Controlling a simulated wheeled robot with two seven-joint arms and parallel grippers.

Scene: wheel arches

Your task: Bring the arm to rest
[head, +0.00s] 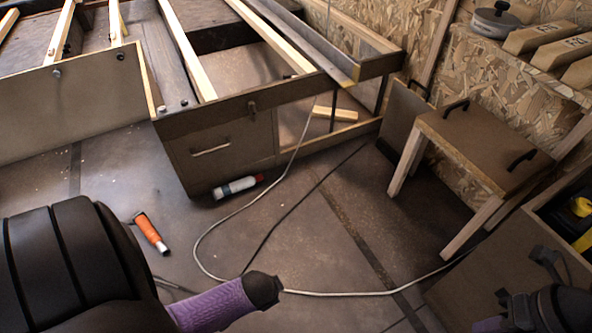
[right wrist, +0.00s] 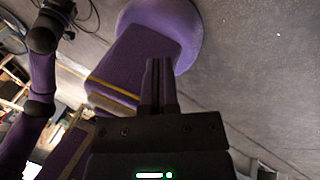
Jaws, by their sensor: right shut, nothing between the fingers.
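My right gripper (right wrist: 160,65) shows in the right wrist view with its two dark fingers together and nothing between them. Behind the fingers are purple parts of my own body. In the head view, a large black and purple part of my arm fills the lower left, and a purple link with a black end reaches to the bottom middle. Dark and purple parts of mine also show at the lower right corner. No fingers of my left gripper can be made out in either view.
A wooden frame bench (head: 215,110) stands at the back left. An orange tube (head: 150,232) and a white and red bottle (head: 238,187) lie on the floor. A pale cable (head: 212,230) loops across it. A small wooden table (head: 480,145) with black handles stands right.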

